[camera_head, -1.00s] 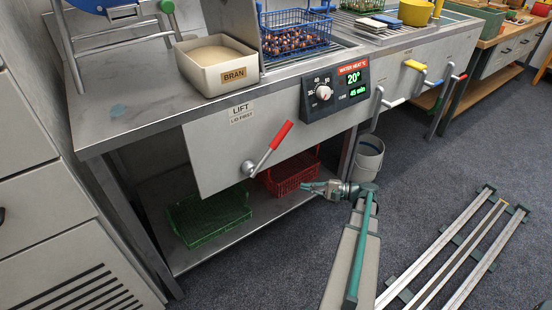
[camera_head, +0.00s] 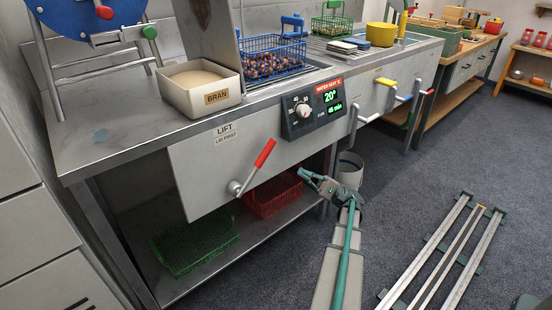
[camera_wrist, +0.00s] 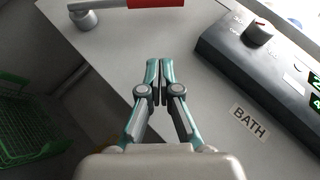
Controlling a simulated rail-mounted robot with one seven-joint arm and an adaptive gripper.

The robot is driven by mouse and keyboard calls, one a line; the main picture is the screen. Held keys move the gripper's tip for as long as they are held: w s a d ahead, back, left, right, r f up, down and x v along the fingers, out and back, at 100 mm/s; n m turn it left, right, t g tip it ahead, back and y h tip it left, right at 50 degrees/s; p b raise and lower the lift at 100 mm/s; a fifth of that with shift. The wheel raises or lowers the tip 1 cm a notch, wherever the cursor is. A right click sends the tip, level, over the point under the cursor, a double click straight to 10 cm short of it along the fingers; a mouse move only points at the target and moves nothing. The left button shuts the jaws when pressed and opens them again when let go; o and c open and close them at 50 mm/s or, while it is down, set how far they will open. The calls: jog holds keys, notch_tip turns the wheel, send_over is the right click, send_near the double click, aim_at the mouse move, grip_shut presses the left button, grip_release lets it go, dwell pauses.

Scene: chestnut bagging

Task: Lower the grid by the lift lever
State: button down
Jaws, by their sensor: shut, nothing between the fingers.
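The lift lever (camera_head: 254,165) has a red grip and a grey metal hub on the front panel, below the LIFT label (camera_head: 226,131). It points up and to the right. In the wrist view its red grip (camera_wrist: 155,3) and arm lie at the top. My gripper (camera_head: 303,173) is shut and empty, right of the lever and a little lower, apart from it. In the wrist view my fingertips (camera_wrist: 160,64) are together, pointing toward the panel. The grid itself I cannot make out; a blue basket (camera_head: 273,58) with chestnuts stands in the bath area.
The control box (camera_head: 313,107) with knob and display juts from the panel right of the lever. A bran tray (camera_head: 201,88) stands on the bench. Green (camera_head: 196,246) and red (camera_head: 273,194) baskets lie on the lower shelf. A bucket (camera_head: 349,168) stands behind my arm.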

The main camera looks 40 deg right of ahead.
jog(key=shift+a, duration=0.1)
jog(key=s+a+r+b+x, duration=0.1)
jog(key=b+x, duration=0.3)
jog(key=x, duration=0.8)
jog(key=shift+s+a+r, duration=0.25)
jog(key=shift+s+r, duration=0.05)
jog(key=shift+s, duration=0.1)
jog(key=shift+a+r, duration=0.1)
jog(key=shift+r, duration=0.05)
jog(key=shift+a+r+n+g, duration=0.1)
jog(key=shift+r+n+g, duration=0.2)
jog(key=shift+n, duration=0.1)
